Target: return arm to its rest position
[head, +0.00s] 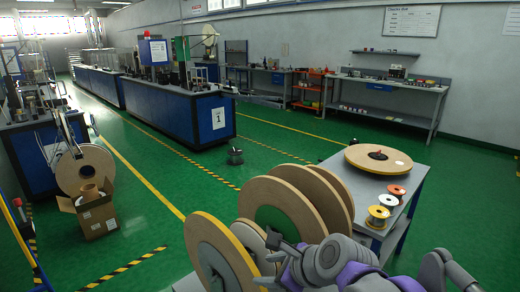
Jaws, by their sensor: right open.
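My right arm comes in from the lower right, grey and purple. Its gripper (270,262) is open, with its dark fingers apart and nothing seen between them. It is in front of the large reels at the bottom middle of the head view. The nearest large reel (208,240) has a tan face and a yellow rim. A reel with a green centre (277,217) stands upright behind the gripper. I cannot tell whether the fingers touch a reel. My left gripper is not in view.
A grey side table (412,187) at right holds a flat reel (360,157) and small spools (378,213). A cardboard box (97,218) stands on the floor at left. Blue machines (165,110) line the back. The green floor (165,185) between is mostly clear.

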